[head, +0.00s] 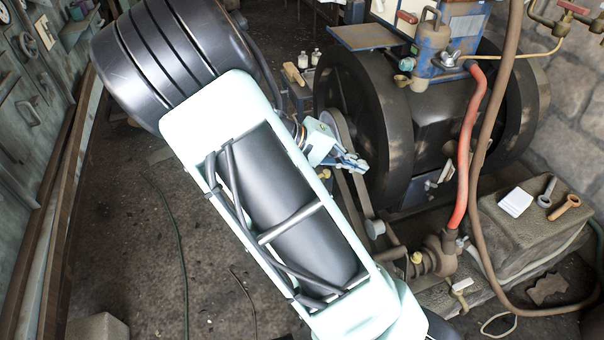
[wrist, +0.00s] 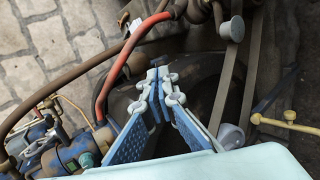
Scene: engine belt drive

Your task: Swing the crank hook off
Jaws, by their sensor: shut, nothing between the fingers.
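My gripper (head: 347,161) is beside the large black flywheel (head: 345,110) of the engine, near the upper part of the drive belt (head: 362,200). In the wrist view its two blue-padded fingers (wrist: 158,82) come together at the tips, with nothing between them. The belt (wrist: 224,78) runs to the right of the fingers, apart from them, toward a small grey round pulley (wrist: 232,28). The pulley also shows at the belt's lower end in the head view (head: 375,228). I cannot make out the crank hook for certain in either view.
A stone block (head: 520,235) holds a white box and tools. A yellow-handled fitting (wrist: 285,122) is at right in the wrist view. The floor left of my arm is mostly clear.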

